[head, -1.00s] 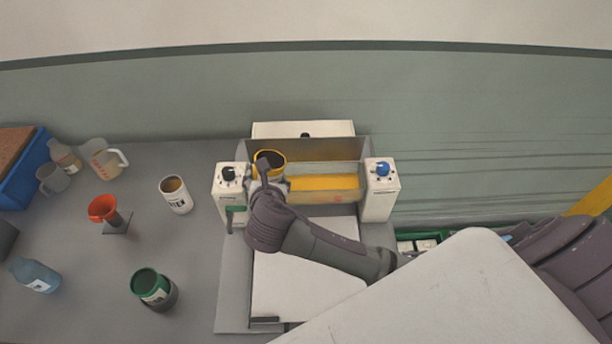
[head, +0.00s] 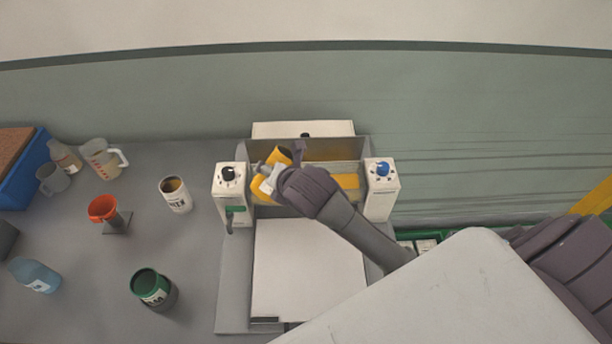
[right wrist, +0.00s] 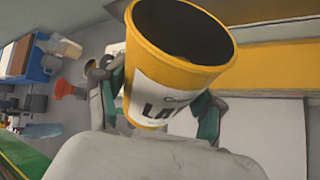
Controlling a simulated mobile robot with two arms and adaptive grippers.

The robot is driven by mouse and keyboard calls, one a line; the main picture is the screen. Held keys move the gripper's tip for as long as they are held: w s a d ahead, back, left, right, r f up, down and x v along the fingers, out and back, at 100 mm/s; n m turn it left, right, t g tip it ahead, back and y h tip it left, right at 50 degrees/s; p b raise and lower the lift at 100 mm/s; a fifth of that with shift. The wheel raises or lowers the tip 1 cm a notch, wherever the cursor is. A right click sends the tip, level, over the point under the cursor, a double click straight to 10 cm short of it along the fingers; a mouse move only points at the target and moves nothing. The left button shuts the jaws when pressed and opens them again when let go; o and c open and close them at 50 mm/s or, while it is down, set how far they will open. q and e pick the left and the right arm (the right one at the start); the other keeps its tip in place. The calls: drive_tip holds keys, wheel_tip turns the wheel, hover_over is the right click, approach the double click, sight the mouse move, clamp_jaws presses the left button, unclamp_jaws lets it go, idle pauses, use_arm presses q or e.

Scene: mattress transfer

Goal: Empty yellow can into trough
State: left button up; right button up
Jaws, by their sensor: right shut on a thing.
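The yellow can (head: 259,189), with a white label, is held over the left part of the trough (head: 330,149) and tipped, its mouth toward the upper right. My right gripper (head: 272,177) is shut around the can's middle. In the right wrist view the can (right wrist: 148,106) is large and leaning, its open mouth dark inside; no pouring stream can be made out. The gripper's fingers (right wrist: 160,92) grip it from both sides. The trough lies between two white end housings, with a yellow strip (head: 347,182) along it. My left gripper is out of view.
A white can (head: 176,199), a green can (head: 152,289), an orange funnel (head: 103,208), a blue bottle (head: 36,276), jugs and a blue bin (head: 30,165) stand on the grey table at left. A blue knob (head: 383,169) tops the right housing.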

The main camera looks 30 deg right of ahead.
idle(0.5)
drive_tip(key=shift+a+f+m+y, duration=0.1)
drive_tip(key=shift+m+y, duration=0.2)
drive_tip(key=shift+y, duration=0.1)
drive_tip(key=shift+y, duration=0.4)
drive_tip(key=shift+f+m, duration=0.15)
drive_tip(key=shift+m, duration=0.25)
drive_tip(key=shift+y, duration=0.3)
drive_tip(key=shift+f, duration=0.15)
drive_tip(key=shift+m+y, duration=0.3)
drive_tip(key=shift+y, duration=0.1)
drive_tip(key=shift+d+f, duration=0.1)
drive_tip(key=shift+d, duration=0.1)
